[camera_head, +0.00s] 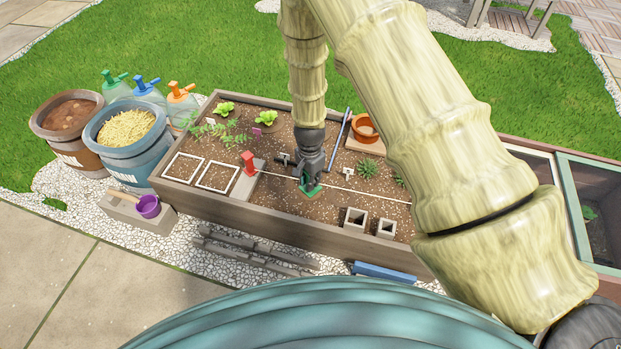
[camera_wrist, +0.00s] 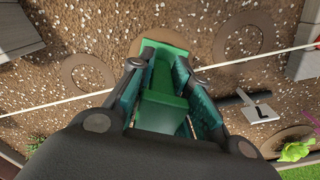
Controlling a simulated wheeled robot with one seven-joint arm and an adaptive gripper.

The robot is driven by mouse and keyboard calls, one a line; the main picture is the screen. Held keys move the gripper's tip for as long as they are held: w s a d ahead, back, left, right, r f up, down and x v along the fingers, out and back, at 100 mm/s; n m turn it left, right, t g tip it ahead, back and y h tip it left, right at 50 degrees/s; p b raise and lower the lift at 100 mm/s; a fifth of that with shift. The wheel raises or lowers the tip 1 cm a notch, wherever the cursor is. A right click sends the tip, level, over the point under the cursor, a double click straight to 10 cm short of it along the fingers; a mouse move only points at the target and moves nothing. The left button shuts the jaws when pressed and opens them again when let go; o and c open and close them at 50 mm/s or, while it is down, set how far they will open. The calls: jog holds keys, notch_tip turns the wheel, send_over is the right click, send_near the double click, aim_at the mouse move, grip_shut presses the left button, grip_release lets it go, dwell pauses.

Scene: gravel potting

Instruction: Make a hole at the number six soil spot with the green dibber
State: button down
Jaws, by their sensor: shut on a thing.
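My gripper (camera_head: 311,180) is shut on the green dibber (camera_head: 309,188), low over the soil in the middle of the raised bed (camera_head: 276,213). In the wrist view the green dibber (camera_wrist: 160,100) sits between the two fingers of my gripper (camera_wrist: 164,75). The dibber's tip is hidden, so I cannot tell whether it touches the soil. Ring-shaped soil spots show in the wrist view: one at left (camera_wrist: 88,72), one at upper right (camera_wrist: 243,36), and one partly hidden behind the dibber (camera_wrist: 140,43). I cannot read a number six on any of them.
A white line (camera_wrist: 235,63) crosses the soil. A red tool (camera_head: 249,162) stands to the left. A marker with an L (camera_wrist: 259,113) lies close to my gripper's right. Square grey pots (camera_head: 355,218), an orange pot (camera_head: 363,128) and lettuces (camera_head: 266,117) are nearby.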

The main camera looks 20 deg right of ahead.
jog(key=shift+f, duration=0.1)
dwell(0.3)
jog(key=shift+r+p, duration=4.8)
jog(key=shift+r, duration=0.25)
jog(key=shift+r+p, duration=2.3)
jog(key=shift+r, duration=0.2)
